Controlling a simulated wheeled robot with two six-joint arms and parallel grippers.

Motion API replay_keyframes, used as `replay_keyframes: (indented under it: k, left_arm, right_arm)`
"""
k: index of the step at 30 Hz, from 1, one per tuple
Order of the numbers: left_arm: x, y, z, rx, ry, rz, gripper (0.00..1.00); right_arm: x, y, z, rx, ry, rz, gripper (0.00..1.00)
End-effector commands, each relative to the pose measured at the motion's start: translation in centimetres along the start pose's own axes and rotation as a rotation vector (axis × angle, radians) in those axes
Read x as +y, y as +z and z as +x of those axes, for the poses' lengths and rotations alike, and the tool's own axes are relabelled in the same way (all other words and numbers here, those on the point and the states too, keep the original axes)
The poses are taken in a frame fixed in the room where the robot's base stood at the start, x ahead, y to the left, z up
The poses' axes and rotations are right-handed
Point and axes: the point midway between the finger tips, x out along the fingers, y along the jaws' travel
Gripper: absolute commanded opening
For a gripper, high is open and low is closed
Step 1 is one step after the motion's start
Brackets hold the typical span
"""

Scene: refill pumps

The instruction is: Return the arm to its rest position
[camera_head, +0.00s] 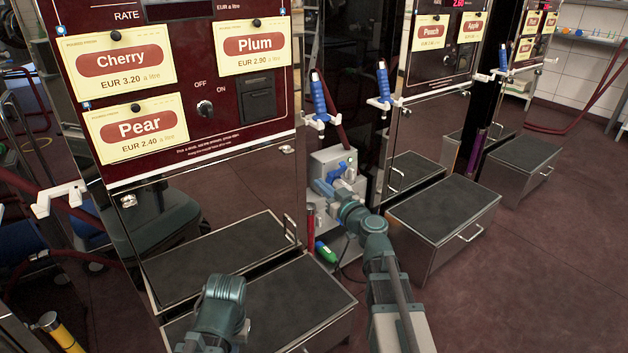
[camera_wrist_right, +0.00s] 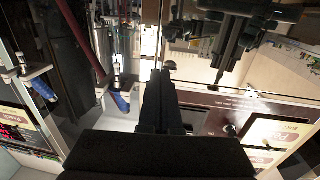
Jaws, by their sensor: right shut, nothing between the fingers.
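My right arm (camera_head: 374,249) reaches forward from the bottom of the head view into the gap between two pump cabinets. Its gripper (camera_head: 322,187) is small there, in front of a grey box with blue parts (camera_head: 338,166); I cannot tell whether it touches the box. In the right wrist view, the dark fingers of the right gripper (camera_wrist_right: 160,85) are together with nothing between them. Part of my left arm (camera_head: 222,303) shows at the bottom of the head view; its gripper is out of view.
A cabinet with Cherry, Plum and Pear cards (camera_head: 138,127) stands at left. Blue-handled nozzles (camera_head: 320,98) hang beside the gap. Dark-topped metal steps (camera_head: 445,208) stand before the cabinets. A green-ended item (camera_head: 326,252) is low in the gap. Open floor (camera_head: 540,270) lies at right.

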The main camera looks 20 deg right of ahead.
Motion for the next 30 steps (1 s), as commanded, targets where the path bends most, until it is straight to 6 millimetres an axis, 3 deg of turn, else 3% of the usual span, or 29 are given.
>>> replay_keyframes:
  k: [8,11,16,18,22,25,30]
  left_arm:
    - [0.0,0.0,-0.1,0.0,0.0,0.0,0.0]
    - [0.0,0.0,-0.3,0.0,0.0,0.0,0.0]
    - [-0.1,0.1,-1.0,0.0,-0.001,0.0,0.0]
    - [-0.1,0.1,-1.3,0.0,-0.001,0.0,0.0]
    - [-0.2,0.1,-1.9,-0.001,-0.001,0.0,0.0]
    - [-0.3,0.1,-2.3,-0.001,-0.002,0.0,0.0]
    - [-0.3,0.2,-2.8,-0.001,-0.002,-0.001,0.0]
  right_arm:
    - [-0.7,0.1,-0.4,-0.008,-0.017,0.001,0.0]
    - [-3.8,0.8,-0.2,-0.05,-0.096,0.005,0.0]
    - [-14.3,4.6,-1.2,-0.267,-0.348,0.024,0.0]
    - [-18.6,7.0,-2.7,-0.411,-0.445,0.031,0.0]
    - [-24.7,11.9,-7.3,-0.738,-0.549,0.028,0.0]
    - [-27.0,15.1,-11.6,-1.0,-0.535,0.007,0.0]
    - [-27.3,18.0,-17.5,-1.334,-0.381,-0.051,0.0]
